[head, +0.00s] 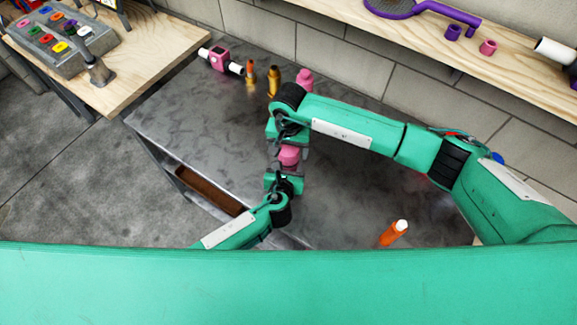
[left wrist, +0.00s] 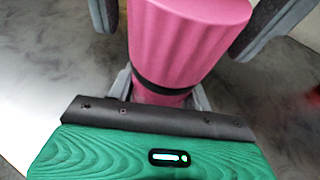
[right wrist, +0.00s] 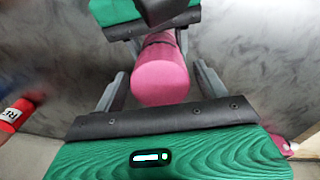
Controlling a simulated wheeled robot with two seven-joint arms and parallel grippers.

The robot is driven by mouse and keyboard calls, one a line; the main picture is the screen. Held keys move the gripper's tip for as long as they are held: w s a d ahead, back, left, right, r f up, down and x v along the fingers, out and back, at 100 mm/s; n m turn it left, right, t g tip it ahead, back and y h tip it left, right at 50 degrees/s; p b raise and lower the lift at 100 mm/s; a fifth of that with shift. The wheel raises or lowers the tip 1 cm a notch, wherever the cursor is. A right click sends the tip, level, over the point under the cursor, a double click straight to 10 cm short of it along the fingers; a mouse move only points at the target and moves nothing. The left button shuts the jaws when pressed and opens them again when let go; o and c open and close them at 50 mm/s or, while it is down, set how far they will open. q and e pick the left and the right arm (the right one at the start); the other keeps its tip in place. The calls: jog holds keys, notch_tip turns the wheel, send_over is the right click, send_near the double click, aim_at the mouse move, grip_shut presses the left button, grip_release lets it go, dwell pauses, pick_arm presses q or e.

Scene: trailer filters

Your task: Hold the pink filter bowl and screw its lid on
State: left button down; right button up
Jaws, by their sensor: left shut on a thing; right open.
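The pink filter bowl (head: 289,156) is between my two grippers above the metal table. My left gripper (head: 286,172) is shut on it from the near side. In the left wrist view a wide fluted pink part (left wrist: 188,38) meets a narrower pink part at a dark band; I cannot tell which part is the lid. My right gripper (head: 287,142) comes from the far side. Its fingers stand open either side of the pink cylinder (right wrist: 160,80), apparently with gaps. Another pink piece (head: 305,80) stands at the table's back.
A pink-and-white fitting (head: 220,60), an orange piece (head: 249,73) and a brass-coloured piece (head: 273,80) stand along the table's back. An orange bottle (head: 391,235) with a white top is at front right. The metal table (head: 190,115) is clear at left. A wooden shelf (head: 420,40) runs along the wall.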

jog(key=shift+f, duration=0.55)
